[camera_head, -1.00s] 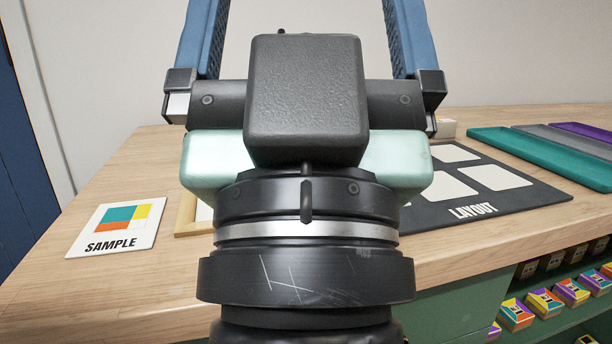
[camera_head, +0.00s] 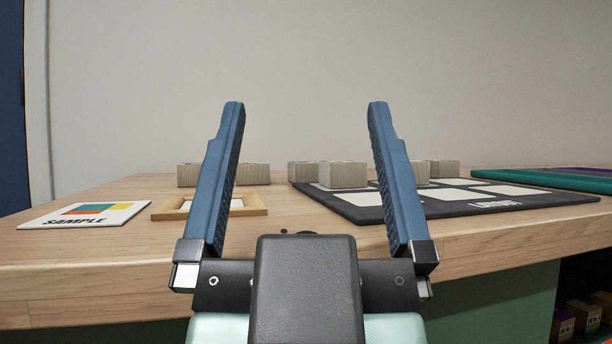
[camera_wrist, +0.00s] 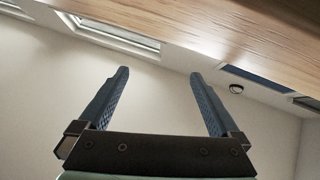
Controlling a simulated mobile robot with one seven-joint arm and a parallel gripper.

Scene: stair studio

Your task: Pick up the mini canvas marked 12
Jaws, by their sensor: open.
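My gripper (camera_head: 305,105) is open and empty, with its two blue fingers pointing up in front of the worktop's front edge. The open fingers also show in the wrist view (camera_wrist: 158,72), with nothing between them. No number 12 is readable in any view. Small blocks (camera_head: 342,174) with pale wooden sides stand at the back of the worktop, some seen between the fingers; their tops are too edge-on to read. Other small blocks (camera_head: 583,314) sit on a shelf under the worktop at lower right, too small and dark to read.
The wooden worktop (camera_head: 120,255) holds a SAMPLE card (camera_head: 85,215), a wooden frame (camera_head: 252,205) and a black LAYOUT board (camera_head: 540,198) with white spaces. A teal tray (camera_head: 540,181) lies at right. The wrist view shows the worktop's wood (camera_wrist: 230,30) close above.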

